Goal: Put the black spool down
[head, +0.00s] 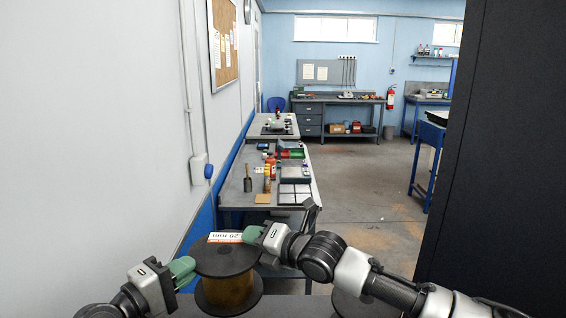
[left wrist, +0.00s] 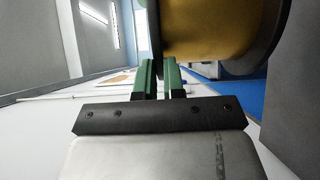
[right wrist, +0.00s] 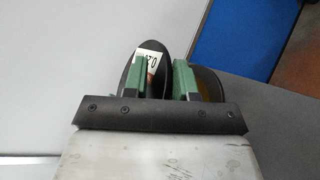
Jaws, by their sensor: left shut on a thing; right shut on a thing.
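The black spool (head: 228,291) has two black flanges and a core wound with amber-yellow material. It is upright at the bottom of the head view, with a white and orange label on its top flange. My left gripper (head: 183,267) is shut on the top flange's left edge. My right gripper (head: 254,234) is shut on the same flange at its far right edge, beside the label. The left wrist view shows the yellow core (left wrist: 215,35) beyond the fingers (left wrist: 159,78). The right wrist view shows the labelled flange (right wrist: 150,60) between the fingers (right wrist: 160,78). Whether the spool touches anything below cannot be told.
A dark surface (head: 188,306) lies at the bottom edge. Ahead, a grey bench (head: 230,190) along the left wall carries several tools and boxes. A large black panel (head: 500,150) stands close on the right. Open floor (head: 365,190) lies between.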

